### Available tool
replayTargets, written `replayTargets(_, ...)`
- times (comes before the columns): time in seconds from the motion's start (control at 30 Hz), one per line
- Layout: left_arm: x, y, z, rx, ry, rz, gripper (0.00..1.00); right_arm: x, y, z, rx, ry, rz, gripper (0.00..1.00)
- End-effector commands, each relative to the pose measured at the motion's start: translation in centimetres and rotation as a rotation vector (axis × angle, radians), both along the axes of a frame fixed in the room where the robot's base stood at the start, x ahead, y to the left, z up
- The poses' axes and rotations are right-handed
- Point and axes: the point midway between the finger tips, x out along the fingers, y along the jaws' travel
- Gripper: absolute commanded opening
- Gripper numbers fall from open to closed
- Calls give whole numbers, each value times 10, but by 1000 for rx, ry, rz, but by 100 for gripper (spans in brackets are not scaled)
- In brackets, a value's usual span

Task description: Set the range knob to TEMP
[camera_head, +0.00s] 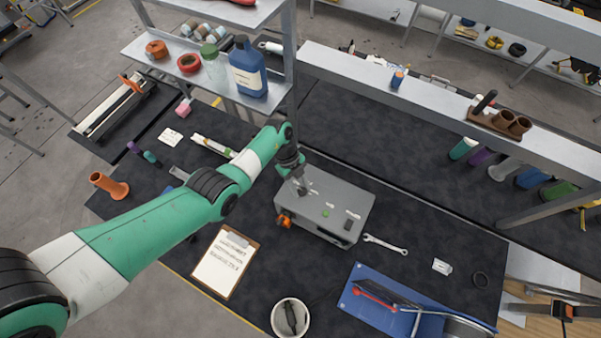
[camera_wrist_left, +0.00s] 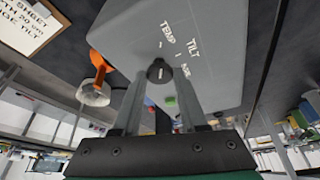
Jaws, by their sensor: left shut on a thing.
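A grey instrument box (camera_head: 330,195) stands on the dark bench mat, and its labelled face fills the upper middle of the left wrist view (camera_wrist_left: 200,25). A dark round range knob (camera_wrist_left: 159,71) with a pale mark sits on that face. White lettering reads TEMP and TILT, with a third label partly hidden by a finger. My left gripper (camera_head: 301,188) reaches down onto the box. In the left wrist view its two fingers (camera_wrist_left: 160,80) are closed on either side of the knob. I cannot tell for sure which label the mark faces. My right gripper is not in view.
An orange part (camera_head: 285,219) sticks out from the box's left side. A wrench (camera_head: 385,244) lies to its right, a clipboard (camera_head: 226,262) to its lower left, a white cup (camera_head: 290,318) in front. A shelf with a blue bottle (camera_head: 247,68) stands behind my left arm.

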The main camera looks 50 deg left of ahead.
Motion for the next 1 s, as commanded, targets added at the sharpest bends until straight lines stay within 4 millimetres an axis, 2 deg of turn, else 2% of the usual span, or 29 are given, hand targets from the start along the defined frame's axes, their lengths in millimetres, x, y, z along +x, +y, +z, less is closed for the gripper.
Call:
replayTargets(0.2, 0, 0, 0, -2, 1, -1, 0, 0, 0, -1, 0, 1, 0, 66)
replayTargets(0.23, 0, 0, 0, -2, 1, -1, 47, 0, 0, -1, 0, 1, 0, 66)
replayTargets(0.37, 1, 0, 0, -1, 0, -2, 71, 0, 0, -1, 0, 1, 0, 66)
replayTargets(0.63, 1, 0, 0, -1, 0, -3, 72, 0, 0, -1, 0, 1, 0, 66)
replayTargets(0.73, 1, 2, 6, -1, -2, -2, 72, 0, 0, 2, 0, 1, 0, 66)
replayTargets(0.87, 2, 10, 28, 0, -4, -2, 72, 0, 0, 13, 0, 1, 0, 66)
replayTargets(1.0, 1, 23, 59, 1, -4, 0, 72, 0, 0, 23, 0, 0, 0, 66)
